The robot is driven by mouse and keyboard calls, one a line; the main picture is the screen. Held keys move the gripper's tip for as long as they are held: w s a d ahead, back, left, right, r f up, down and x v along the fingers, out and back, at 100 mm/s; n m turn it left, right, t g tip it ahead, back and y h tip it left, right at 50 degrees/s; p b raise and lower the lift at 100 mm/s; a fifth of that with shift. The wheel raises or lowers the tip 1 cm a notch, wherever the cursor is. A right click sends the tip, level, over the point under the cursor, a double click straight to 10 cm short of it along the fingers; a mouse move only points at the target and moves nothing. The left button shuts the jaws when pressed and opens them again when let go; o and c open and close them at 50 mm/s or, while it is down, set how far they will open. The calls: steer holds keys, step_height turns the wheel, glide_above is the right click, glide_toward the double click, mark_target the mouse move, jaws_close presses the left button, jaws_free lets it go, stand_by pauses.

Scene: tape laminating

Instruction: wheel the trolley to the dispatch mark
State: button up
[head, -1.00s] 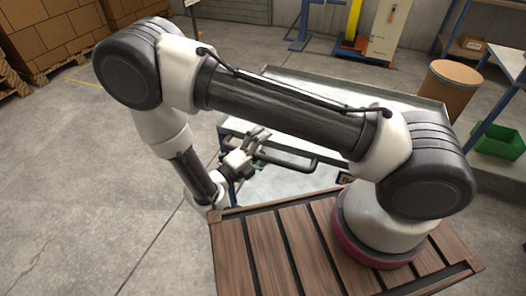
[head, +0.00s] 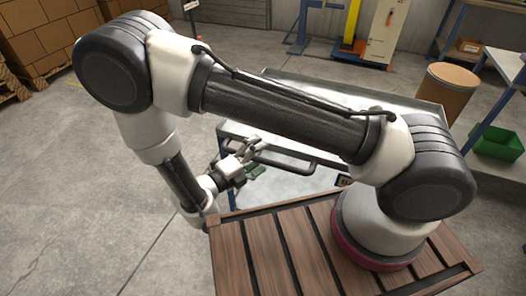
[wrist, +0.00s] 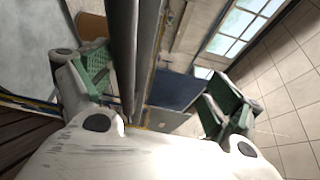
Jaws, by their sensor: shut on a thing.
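The trolley (head: 400,94) stands in front of my wooden-slatted deck in the head view, with a grey-rimmed top and blue frame parts. My arm crosses in front of it and hides much of it. Its dark push handle (head: 290,164) sticks out toward me. My gripper (head: 249,159) is shut on the handle near its left end. In the wrist view my gripper (wrist: 150,100) has green pads on either side of a long dark bar, the handle (wrist: 122,45). I cannot make out a dispatch mark.
A brown drum (head: 447,92), a green bin (head: 497,142) and a blue-legged bench are at the right. Open concrete floor (head: 60,170) lies to the left.

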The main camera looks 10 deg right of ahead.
steer(key=shift+s+a+r+t, duration=0.1)
steer(key=shift+s+a+t, duration=0.15)
steer(key=shift+a, duration=0.25)
steer(key=shift+s+a+r+t, duration=0.15)
steer(key=shift+s+a, duration=0.15)
steer(key=shift+a, duration=0.2)
steer(key=shift+c, duration=0.7)
steer(key=shift+s+a+f, duration=0.2)
steer(key=shift+s+a, duration=0.25)
steer(key=shift+a, duration=0.05)
steer(key=c, duration=0.6)
steer(key=shift+f+v, duration=0.15)
steer(key=shift+v, duration=0.6)
steer(key=shift+f+v, duration=0.2)
steer(key=shift+v, duration=0.55)
